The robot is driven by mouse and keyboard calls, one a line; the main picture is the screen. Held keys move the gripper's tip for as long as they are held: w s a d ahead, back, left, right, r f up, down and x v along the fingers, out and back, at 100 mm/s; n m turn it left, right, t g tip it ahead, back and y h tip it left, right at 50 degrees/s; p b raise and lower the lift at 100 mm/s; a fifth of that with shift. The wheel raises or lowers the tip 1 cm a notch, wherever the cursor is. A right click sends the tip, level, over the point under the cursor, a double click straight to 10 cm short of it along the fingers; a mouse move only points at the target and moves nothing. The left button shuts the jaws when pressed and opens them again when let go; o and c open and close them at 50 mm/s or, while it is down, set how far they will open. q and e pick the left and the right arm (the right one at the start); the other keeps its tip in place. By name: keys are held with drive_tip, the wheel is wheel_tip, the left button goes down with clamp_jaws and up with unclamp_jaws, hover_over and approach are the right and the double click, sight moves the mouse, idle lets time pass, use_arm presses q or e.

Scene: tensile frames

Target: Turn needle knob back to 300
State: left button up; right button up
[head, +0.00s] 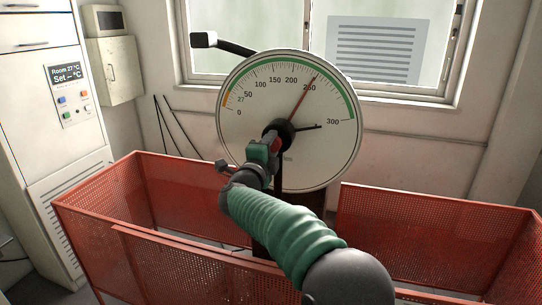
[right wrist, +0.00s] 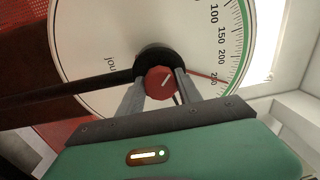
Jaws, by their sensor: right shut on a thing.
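A round white dial (head: 245,135) faces me, marked from 0 to 300. It fills much of the right wrist view (right wrist: 95,45). The long red needle (head: 303,95) points close to the 250 mark. A shorter black pointer (head: 308,127) points toward 300. The red knob (right wrist: 160,83), with a white line on it, sits at the dark hub (right wrist: 150,57) in the dial's middle. My right gripper (head: 273,141) reaches the hub, its fingers (right wrist: 160,88) shut on either side of the knob. My left gripper is out of view.
Red perforated mesh guards (head: 190,245) stand in front, with another panel (head: 430,235) at the right. A window (head: 260,25) is behind the dial.

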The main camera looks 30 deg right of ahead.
drive_tip(key=m+b, duration=0.2)
drive_tip(key=m, duration=0.1)
drive_tip(key=f+m+b, duration=0.1)
drive_tip(key=m+b, duration=0.1)
drive_tip(key=m, duration=0.1)
drive_tip(key=shift+f, duration=0.1)
drive_tip(key=shift+m+g+b, duration=0.4)
drive_tip(key=shift+m+b, duration=0.8)
drive_tip(key=shift+m, duration=0.7)
drive_tip(key=shift+r, duration=0.2)
drive_tip(key=o, duration=1.2)
drive_tip(key=shift+o, duration=0.8)
drive_tip(key=shift+r, duration=0.1)
drive_tip(key=shift+r, duration=0.15)
